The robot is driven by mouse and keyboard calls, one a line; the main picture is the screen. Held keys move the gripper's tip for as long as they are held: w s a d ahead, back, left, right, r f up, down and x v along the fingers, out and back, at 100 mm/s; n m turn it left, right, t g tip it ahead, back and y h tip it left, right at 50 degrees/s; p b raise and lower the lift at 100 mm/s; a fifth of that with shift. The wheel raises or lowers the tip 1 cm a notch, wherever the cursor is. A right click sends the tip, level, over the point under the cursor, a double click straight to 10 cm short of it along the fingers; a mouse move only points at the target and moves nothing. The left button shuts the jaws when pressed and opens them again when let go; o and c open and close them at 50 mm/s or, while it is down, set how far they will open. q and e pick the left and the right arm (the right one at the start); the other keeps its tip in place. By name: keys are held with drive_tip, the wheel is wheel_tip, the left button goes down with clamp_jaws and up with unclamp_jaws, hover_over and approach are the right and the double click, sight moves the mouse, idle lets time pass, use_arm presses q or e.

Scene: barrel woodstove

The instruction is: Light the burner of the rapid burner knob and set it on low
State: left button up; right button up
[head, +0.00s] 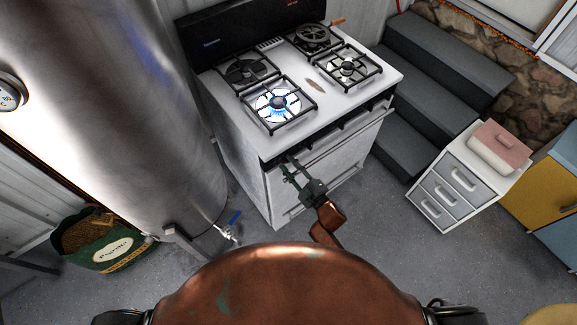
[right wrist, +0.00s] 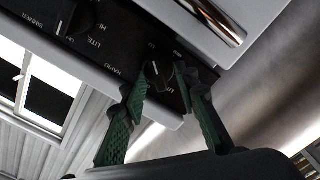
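The white stove (head: 285,190) stands ahead in the head view. Its front left burner (head: 277,103) is lit with a wide, bright blue flame. The rapid burner knob (right wrist: 158,74) is black with a white pointer mark, on the dark front panel beside the word RAPID. My right gripper (right wrist: 163,76) has its green fingers on either side of this knob, open, with a small gap visible on one side. In the head view my right gripper (head: 290,168) is at the stove's front left edge, and the knob is hidden there. My left gripper is not in view.
Another knob (right wrist: 78,20) is farther along the panel. The front right burner (head: 347,68) shows no clear flame. A metal tank (head: 110,90) stands close to the stove's left. Dark steps (head: 430,80) and a drawer unit (head: 450,190) are to the right.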

drive_tip(key=v, duration=1.2)
idle(0.5)
